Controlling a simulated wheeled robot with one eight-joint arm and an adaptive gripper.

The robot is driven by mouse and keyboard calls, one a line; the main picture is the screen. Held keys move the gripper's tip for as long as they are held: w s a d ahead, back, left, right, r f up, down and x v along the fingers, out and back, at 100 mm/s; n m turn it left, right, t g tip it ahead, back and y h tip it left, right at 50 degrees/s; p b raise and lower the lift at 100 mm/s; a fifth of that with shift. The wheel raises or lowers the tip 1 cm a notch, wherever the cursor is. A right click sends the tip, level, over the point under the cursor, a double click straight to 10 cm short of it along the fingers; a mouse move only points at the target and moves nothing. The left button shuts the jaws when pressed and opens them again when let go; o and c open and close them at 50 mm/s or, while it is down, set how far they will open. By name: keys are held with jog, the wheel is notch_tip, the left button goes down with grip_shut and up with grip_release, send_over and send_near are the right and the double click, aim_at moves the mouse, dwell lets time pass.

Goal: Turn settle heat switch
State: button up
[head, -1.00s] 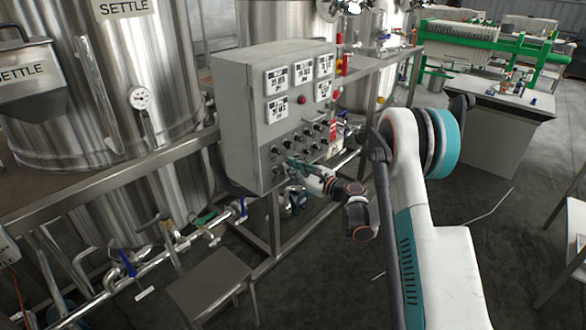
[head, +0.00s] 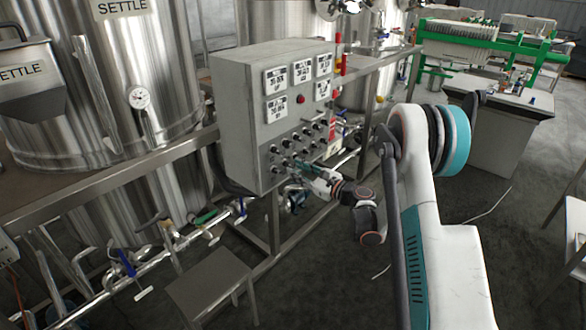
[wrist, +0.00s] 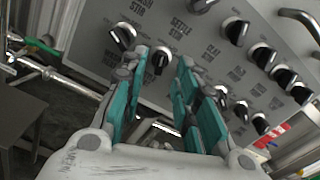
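The grey control box (head: 240,125) stands on a metal frame and carries several black rotary switches on its lower front. My gripper (head: 291,163) is at the lower rows of switches in the head view. In the wrist view my gripper (wrist: 162,66) is open, with teal fingers pointing at the panel. A black switch with a pale ring (wrist: 160,58) shows between the fingertips; I cannot tell whether they touch it. Another switch (wrist: 123,36) sits just left of the left finger. A label beside them seems to read SETTLE STIR; which switch is settle heat I cannot tell.
More switches (wrist: 265,55) lie close on the right of the panel. Large steel tanks (head: 85,130) stand to the left, with a rail (head: 110,170) and pipes below. A grey stool (head: 210,280) stands in front.

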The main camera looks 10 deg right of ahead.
jog(key=v, duration=0.9)
jog(key=shift+r, duration=0.1)
jog(key=s+a+r+n+g+h, duration=0.45)
jog(key=s+a+r+n, duration=0.35)
jog(key=s+r+n, duration=0.4)
jog(key=s+n+g+h, duration=0.1)
jog(key=s+n+h, duration=0.2)
jog(key=s, duration=1)
jog(key=s+d+r+n+g+h, duration=0.1)
jog(key=s+n+g+h, duration=0.1)
jog(key=s+n, duration=0.7)
jog(key=shift+s+r+n+h, duration=0.25)
jog(key=shift+s+n+h, duration=0.25)
jog(key=shift+s, duration=1.35)
